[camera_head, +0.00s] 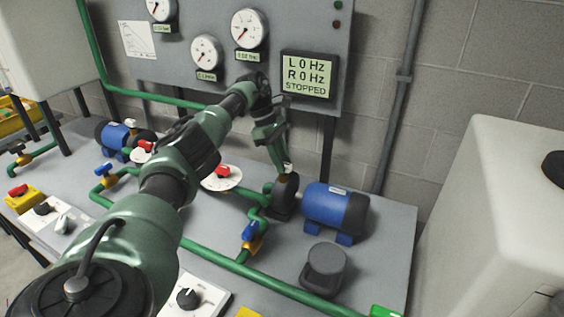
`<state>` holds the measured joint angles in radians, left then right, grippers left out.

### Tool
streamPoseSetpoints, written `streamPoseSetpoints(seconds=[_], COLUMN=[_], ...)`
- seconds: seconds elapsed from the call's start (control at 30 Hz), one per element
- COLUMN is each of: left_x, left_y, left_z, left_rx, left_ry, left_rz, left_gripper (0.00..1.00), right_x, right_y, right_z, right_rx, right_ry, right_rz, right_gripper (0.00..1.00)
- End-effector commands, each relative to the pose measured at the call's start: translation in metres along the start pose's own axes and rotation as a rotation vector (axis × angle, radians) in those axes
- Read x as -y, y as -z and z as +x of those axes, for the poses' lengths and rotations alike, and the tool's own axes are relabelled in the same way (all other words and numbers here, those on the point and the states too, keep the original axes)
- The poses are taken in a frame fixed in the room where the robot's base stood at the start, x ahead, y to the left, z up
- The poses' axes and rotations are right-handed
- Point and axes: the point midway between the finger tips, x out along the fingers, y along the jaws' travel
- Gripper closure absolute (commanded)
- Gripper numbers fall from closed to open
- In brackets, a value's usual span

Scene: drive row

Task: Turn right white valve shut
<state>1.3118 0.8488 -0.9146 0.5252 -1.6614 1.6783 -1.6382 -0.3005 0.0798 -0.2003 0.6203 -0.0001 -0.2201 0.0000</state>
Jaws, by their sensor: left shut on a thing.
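My left gripper (284,165) reaches over the bench from the left, fingers pointing down at the dark housing of the right pump (287,190). It is shut on a small white piece (288,169) above that housing, which appears to be the right white valve. The fingers hide most of it, so I cannot tell its angle. The right blue motor (327,205) is just right of the housing. My right gripper is not in view.
Red handles on white discs (222,177), a blue valve handle (250,231) and green pipes (262,281) stand near my arm. A dark cylinder (324,264) stands in front of the right motor. The display (307,76) reads L 0 Hz, R 0 Hz, STOPPED.

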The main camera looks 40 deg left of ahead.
Motion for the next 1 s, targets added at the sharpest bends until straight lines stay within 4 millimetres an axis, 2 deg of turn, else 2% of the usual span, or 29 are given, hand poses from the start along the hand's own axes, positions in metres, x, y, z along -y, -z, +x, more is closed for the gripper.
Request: streamPoseSetpoints(seconds=[0.33,0.37,0.4,0.43,0.77,0.87,1.0], left_x=[-0.001,-0.001,-0.001,-0.001,-0.001,-0.001,-0.002], left_y=[-0.001,-0.001,-0.001,-0.001,-0.001,0.0,-0.001], left_z=[-0.002,-0.002,-0.002,-0.002,-0.003,-0.012,-0.037], left_rx=[0.001,0.001,0.001,0.001,0.0,0.001,0.003], left_ry=[-0.005,-0.005,-0.004,-0.004,-0.002,-0.005,-0.006], left_rz=[0.006,0.006,0.006,0.006,0.003,0.003,0.003], left_gripper=[1.0,0.68,0.57,0.55,0.55,0.55,0.55], right_x=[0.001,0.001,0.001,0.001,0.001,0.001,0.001], right_y=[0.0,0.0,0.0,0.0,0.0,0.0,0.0], right_z=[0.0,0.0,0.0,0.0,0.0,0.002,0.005], right_rx=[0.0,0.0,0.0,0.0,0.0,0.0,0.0], right_ry=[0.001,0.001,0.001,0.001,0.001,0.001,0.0], right_rz=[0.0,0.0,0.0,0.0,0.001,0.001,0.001], right_gripper=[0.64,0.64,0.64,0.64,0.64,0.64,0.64])
